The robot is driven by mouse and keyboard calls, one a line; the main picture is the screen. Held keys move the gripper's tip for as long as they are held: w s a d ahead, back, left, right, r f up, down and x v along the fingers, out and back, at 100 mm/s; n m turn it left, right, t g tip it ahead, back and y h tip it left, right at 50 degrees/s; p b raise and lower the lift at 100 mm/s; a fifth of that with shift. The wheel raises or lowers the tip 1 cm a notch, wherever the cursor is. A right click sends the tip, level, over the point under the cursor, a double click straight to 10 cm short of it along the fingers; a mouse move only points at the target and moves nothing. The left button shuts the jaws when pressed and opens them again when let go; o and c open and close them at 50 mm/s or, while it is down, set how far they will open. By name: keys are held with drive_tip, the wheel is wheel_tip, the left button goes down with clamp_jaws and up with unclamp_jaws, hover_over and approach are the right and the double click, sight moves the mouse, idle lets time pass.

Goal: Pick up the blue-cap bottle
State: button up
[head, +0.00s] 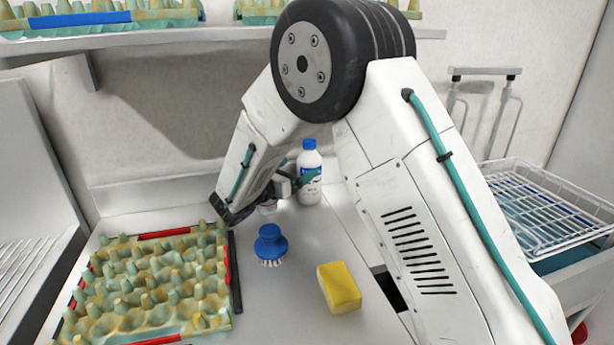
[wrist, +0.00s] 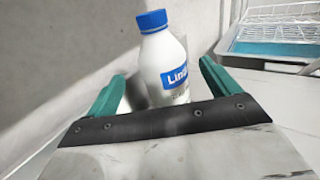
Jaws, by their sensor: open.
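The blue-cap bottle (head: 310,172) is white and stands upright at the back of the counter in the head view. In the wrist view the bottle (wrist: 166,65) shows its blue cap and a blue label, and its base is hidden behind my gripper's dark edge. My gripper (wrist: 160,92) is open, with one green finger on each side of the bottle's lower part as seen from the wrist. In the head view my gripper (head: 296,178) is beside the bottle, partly hidden by my arm. I cannot tell whether the fingers touch the bottle.
A blue scrub brush (head: 270,243) and a yellow sponge (head: 339,287) lie in front of the bottle. An egg tray (head: 150,285) is at the left. A white wire rack (head: 550,205) is at the right. A shelf (head: 180,38) with egg trays hangs above. The wall is close behind.

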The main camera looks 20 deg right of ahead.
sight(309, 159)
drive_tip(key=x, duration=0.6)
drive_tip(key=shift+w+d+r, duration=0.1)
drive_tip(key=shift+d+r, duration=0.15)
drive_tip(key=c, duration=1.7)
drive_tip(key=shift+c, duration=0.8)
drive_tip(key=shift+r, duration=0.15)
